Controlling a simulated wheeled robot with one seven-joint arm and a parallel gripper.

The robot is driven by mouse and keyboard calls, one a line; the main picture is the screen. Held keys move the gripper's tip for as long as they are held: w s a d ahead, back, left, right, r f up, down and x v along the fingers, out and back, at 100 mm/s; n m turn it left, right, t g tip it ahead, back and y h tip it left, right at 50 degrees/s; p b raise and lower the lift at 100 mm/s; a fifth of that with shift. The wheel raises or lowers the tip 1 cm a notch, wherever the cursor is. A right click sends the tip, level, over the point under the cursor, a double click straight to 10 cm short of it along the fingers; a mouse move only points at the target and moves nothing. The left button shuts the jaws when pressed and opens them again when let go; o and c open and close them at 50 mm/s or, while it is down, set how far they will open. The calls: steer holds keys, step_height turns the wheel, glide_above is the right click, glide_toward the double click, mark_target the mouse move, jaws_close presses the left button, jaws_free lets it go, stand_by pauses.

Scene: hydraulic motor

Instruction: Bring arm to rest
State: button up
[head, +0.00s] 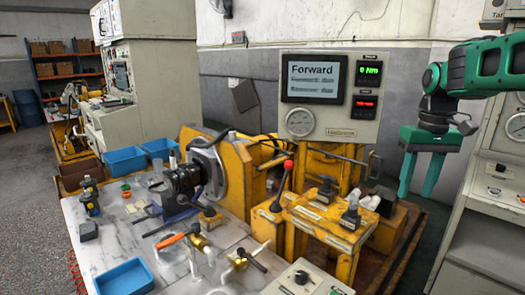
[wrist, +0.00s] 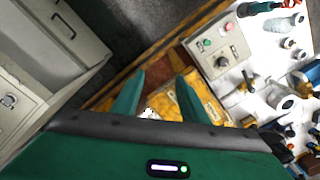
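My green arm (head: 485,68) reaches in from the right edge in the head view. My gripper (head: 416,192) hangs fingers down, to the right of the display panel and above the right side of the yellow bench. Its two fingers are apart with nothing between them. In the wrist view my gripper (wrist: 160,82) also shows both fingers spread and empty. Behind the gap lie the floor edge and part of the yellow machine (wrist: 198,100).
The yellow hydraulic rig (head: 328,222) has a red-knobbed lever (head: 288,165) and several valves. A display panel (head: 330,98) reading "Forward" stands behind it. A grey cabinet (head: 490,185) stands close on the right. Blue trays (head: 124,277) and fittings sit on the worktop (head: 95,257).

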steer(key=s+d+f+m, duration=0.1)
steer(key=s+f, duration=0.3)
steer(key=s, duration=0.5)
steer(key=s+d+f+m, duration=0.1)
steer(key=s+f+m, duration=0.2)
steer(key=s, duration=0.6)
steer(key=s+d+f+m, duration=0.1)
steer(key=s+f+m, duration=0.1)
steer(key=s+f, duration=0.4)
steer(key=s, duration=0.3)
steer(key=shift+d, duration=0.1)
steer(key=shift+w+f, duration=0.3)
steer(key=shift+w, duration=0.25)
